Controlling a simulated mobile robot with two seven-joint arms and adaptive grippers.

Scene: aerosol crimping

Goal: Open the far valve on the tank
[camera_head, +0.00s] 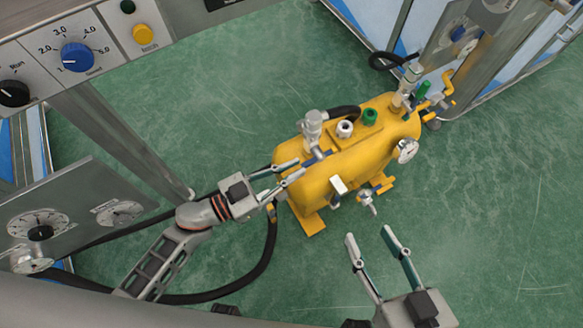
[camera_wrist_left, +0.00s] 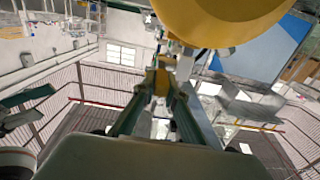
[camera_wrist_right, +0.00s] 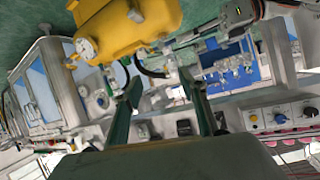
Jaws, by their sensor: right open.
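The yellow tank (camera_head: 345,160) stands on the green floor and also shows in both wrist views (camera_wrist_left: 220,20) (camera_wrist_right: 125,28). At its far end is a silver valve fitting (camera_head: 412,74) with a green handle (camera_head: 422,91) beside it.
A gauge (camera_head: 407,150) and a small silver tap (camera_head: 366,200) stick out from the tank's front side. A black hose (camera_head: 265,255) loops over the floor at left. A control panel (camera_head: 60,55) is at upper left. The floor at right is free.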

